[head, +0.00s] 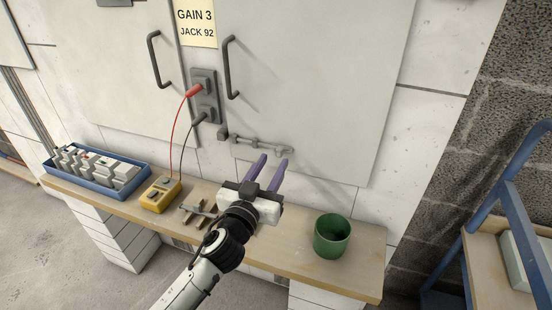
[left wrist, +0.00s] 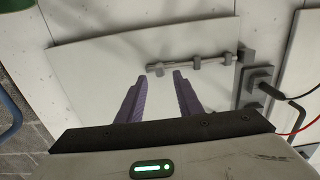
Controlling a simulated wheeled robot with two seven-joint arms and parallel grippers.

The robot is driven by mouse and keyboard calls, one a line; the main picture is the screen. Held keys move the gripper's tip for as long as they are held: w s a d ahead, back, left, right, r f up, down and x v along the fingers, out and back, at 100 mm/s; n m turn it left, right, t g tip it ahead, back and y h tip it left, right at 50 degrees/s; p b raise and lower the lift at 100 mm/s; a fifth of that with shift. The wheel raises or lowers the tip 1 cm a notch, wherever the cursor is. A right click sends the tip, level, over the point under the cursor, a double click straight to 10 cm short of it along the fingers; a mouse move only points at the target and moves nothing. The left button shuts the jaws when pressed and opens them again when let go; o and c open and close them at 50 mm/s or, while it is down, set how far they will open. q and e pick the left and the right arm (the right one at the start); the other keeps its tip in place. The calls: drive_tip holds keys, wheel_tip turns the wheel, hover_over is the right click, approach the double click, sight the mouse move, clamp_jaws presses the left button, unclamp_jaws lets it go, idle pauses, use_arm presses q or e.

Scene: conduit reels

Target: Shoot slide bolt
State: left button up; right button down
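The slide bolt (head: 262,144) is a grey rod in brackets, mounted near the lower left corner of the right cabinet door (head: 310,80). A darker block (head: 222,132) sits at its left end, towards the left door. I cannot tell whether the rod enters that block. My left gripper (head: 268,167) is open and empty, its purple fingers pointing up at the door just below the bolt's right end. In the left wrist view the bolt (left wrist: 192,64) lies beyond the fingertips (left wrist: 159,76), apart from them, and its block (left wrist: 245,56) is at the right. My right gripper is not in view.
A wooden bench (head: 285,265) runs below the doors. It carries a green cup (head: 332,236), a yellow meter (head: 160,194) with red and black leads to a wall socket (head: 204,96), and a blue tray (head: 60,178) of parts. A blue-framed cart (head: 515,205) stands at the right.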

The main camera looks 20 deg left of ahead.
sight(278, 154)
use_arm(q)
drive_tip(key=shift+w, duration=1.85)
clamp_jaws()
